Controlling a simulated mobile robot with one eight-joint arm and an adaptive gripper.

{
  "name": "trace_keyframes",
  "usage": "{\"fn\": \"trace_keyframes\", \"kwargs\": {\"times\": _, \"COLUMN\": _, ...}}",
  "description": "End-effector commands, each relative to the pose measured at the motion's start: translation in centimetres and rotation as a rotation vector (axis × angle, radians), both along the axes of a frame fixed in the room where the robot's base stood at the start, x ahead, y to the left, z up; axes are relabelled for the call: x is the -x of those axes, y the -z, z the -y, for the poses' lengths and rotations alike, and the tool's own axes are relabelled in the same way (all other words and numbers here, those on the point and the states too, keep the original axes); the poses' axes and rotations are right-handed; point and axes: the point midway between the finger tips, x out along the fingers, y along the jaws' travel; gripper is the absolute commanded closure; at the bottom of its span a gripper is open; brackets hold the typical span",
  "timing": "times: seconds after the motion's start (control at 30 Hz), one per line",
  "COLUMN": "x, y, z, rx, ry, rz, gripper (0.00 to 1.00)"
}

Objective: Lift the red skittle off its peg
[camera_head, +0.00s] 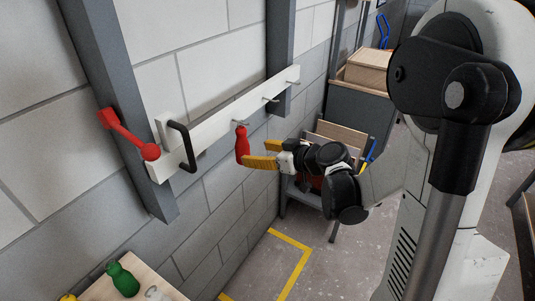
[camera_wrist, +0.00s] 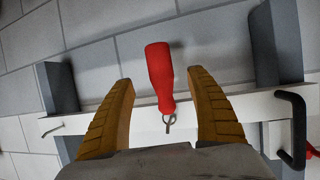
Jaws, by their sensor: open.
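The red skittle (camera_head: 242,145) hangs from a peg (camera_head: 240,123) on the white batten (camera_head: 212,130) fixed along the wall. In the wrist view the red skittle (camera_wrist: 160,76) lies between my two yellow fingers, with a metal loop (camera_wrist: 169,121) at its narrow end by the batten (camera_wrist: 240,106). My gripper (camera_head: 257,155) is open, its fingertips at the skittle's right side in the head view. In the wrist view my gripper (camera_wrist: 165,90) shows a clear gap on both sides of the skittle. I cannot tell from these views how deep the skittle sits between the fingers.
A black handle (camera_head: 184,147) and a red lever (camera_head: 128,135) stick out left of the skittle. Empty pegs (camera_head: 271,99) sit farther right on the batten. A green skittle (camera_head: 122,280) stands on a wooden surface at lower left. Grey posts flank the batten.

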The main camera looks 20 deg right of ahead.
Motion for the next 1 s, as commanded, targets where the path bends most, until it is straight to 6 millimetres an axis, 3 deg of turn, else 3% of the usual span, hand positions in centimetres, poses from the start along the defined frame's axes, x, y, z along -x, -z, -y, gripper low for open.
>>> {"fn": "trace_keyframes", "kwargs": {"times": 0.33, "x": -4.9, "y": 2.4, "z": -2.6, "rx": -0.001, "ry": -0.003, "rz": -0.001, "gripper": 0.34}}
{"fn": "trace_keyframes", "kwargs": {"times": 0.77, "x": -5.9, "y": 2.7, "z": -3.1, "rx": -0.001, "ry": -0.001, "rz": -0.001, "gripper": 0.34}}
{"fn": "trace_keyframes", "kwargs": {"times": 0.8, "x": -5.9, "y": 2.7, "z": -3.1, "rx": -0.001, "ry": -0.001, "rz": -0.001, "gripper": 0.39}}
{"fn": "trace_keyframes", "kwargs": {"times": 0.97, "x": -5.9, "y": 2.7, "z": -3.1, "rx": 0.0, "ry": 0.0, "rz": -0.001, "gripper": 0.88}}
{"fn": "trace_keyframes", "kwargs": {"times": 1.0, "x": -5.9, "y": 2.7, "z": -3.1, "rx": 0.0, "ry": 0.0, "rz": -0.001, "gripper": 0.93}}
